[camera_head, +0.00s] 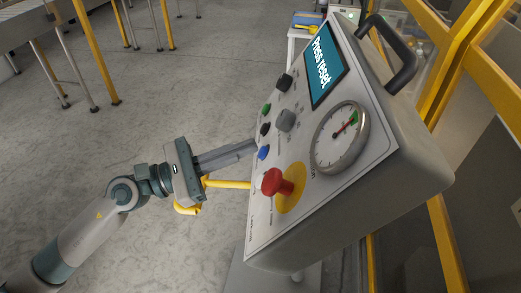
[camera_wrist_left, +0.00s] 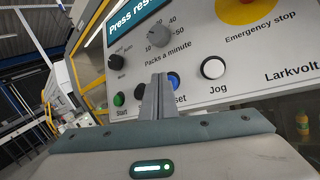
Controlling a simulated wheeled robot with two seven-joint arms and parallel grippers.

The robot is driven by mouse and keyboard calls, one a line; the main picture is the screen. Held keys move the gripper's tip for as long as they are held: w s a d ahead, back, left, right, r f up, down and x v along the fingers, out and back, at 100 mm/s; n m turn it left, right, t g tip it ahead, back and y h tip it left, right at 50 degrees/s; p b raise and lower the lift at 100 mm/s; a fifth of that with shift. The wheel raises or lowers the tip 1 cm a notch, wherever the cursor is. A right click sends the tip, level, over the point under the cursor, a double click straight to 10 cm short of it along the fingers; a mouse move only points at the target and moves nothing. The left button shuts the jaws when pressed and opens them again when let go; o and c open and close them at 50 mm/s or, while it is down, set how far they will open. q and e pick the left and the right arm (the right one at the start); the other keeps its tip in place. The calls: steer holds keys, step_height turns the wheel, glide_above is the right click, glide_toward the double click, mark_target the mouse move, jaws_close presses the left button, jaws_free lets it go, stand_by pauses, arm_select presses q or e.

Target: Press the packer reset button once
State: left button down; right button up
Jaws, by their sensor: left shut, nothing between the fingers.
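The grey control panel (camera_head: 345,195) has a screen reading "Press reset". Its blue button (camera_head: 263,152) sits below the dark buttons. In the left wrist view the blue button (camera_wrist_left: 174,80) has a label ending in "set", partly covered by my fingers. My left gripper (camera_head: 254,146) is shut and empty, its fingers pointing at the panel face beside the blue button. In the left wrist view the fingertips (camera_wrist_left: 158,77) overlap the blue button's left side. I cannot tell whether they touch it. My right gripper is not in view.
A green start button (camera_wrist_left: 119,99), a white jog button (camera_wrist_left: 213,68) and a grey knob (camera_wrist_left: 159,35) are close by. The red emergency stop (camera_head: 278,181) sits low on the panel, near the gauge (camera_head: 340,137). A yellow bar (camera_head: 228,184) runs below my gripper.

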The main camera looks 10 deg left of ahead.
arm_select(q)
steer(key=shift+d+f, duration=0.2)
steer(key=shift+d, duration=0.1)
stand_by(0.9)
steer(key=shift+a, duration=0.2)
steer(key=shift+a+r, duration=0.35)
steer(key=shift+a, duration=0.1)
steer(key=a+r+b, duration=0.1)
steer(key=a+b, duration=0.1)
steer(key=a, duration=0.1)
steer(key=a+r+b, duration=0.1)
steer(key=shift+s+a+r, duration=0.15)
steer(key=shift+s+r, duration=0.15)
stand_by(0.4)
